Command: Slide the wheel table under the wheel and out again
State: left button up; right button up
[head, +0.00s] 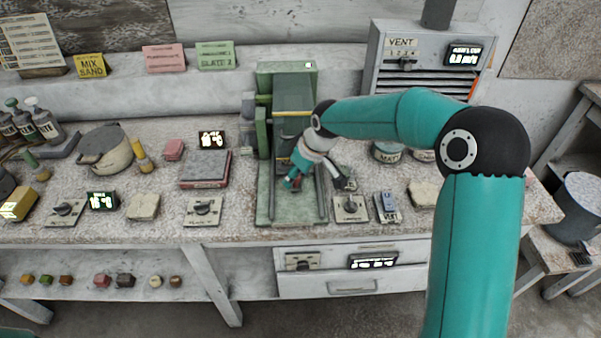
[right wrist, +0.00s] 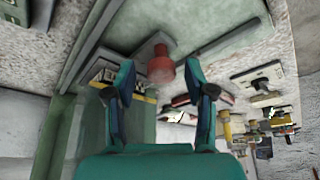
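The green grinding machine (head: 263,137) stands in the middle of the bench, with a long green bed and rails (head: 290,215) running toward me. My right gripper (head: 318,183) hangs low over the bed, its fingers spread wide. In the right wrist view, a red knob (right wrist: 160,68) on a grey block (right wrist: 150,46), which looks like the wheel table, lies beyond the open fingertips and lines up between them. I cannot tell whether either finger touches it. The wheel itself is not clear; the machine's housing and my arm hide that area. My left gripper is not in view.
A control box with a dial (head: 350,208) sits close to the right of the bed. A red-edged grey slab (head: 205,170) and another dial box (head: 203,211) are on the left. The vent cabinet (head: 400,70) stands behind my right arm.

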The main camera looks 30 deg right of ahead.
jog(key=shift+r, duration=0.3)
jog(key=v, duration=1.1)
jog(key=shift+r, duration=0.15)
jog(key=shift+s, duration=0.1)
